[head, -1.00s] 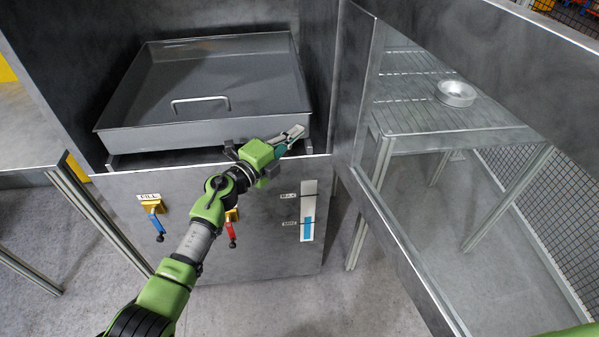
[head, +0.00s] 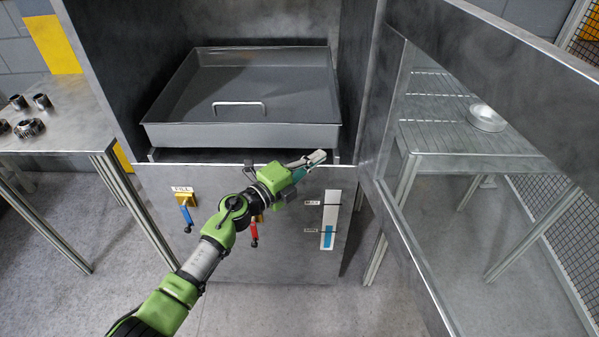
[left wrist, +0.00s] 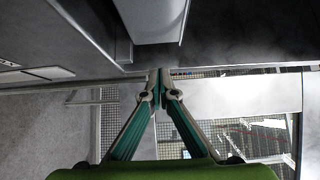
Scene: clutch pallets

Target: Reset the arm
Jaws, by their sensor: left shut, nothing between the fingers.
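My left gripper (head: 314,160) is shut and empty. In the head view it stands in front of the metal cabinet, close to the lower front edge of its opening, and points to the right. In the left wrist view its two fingertips (left wrist: 162,82) meet. My left arm reaches up from the bottom left. My right gripper is not in view.
A grey tray (head: 240,132) with a handle sits in the open cabinet. A glass-paned door (head: 395,200) stands open at right. Below the opening are a blue-handled valve (head: 187,215), a red-handled valve (head: 254,235) and a level gauge (head: 330,220). A table (head: 70,125) holds metal parts at left.

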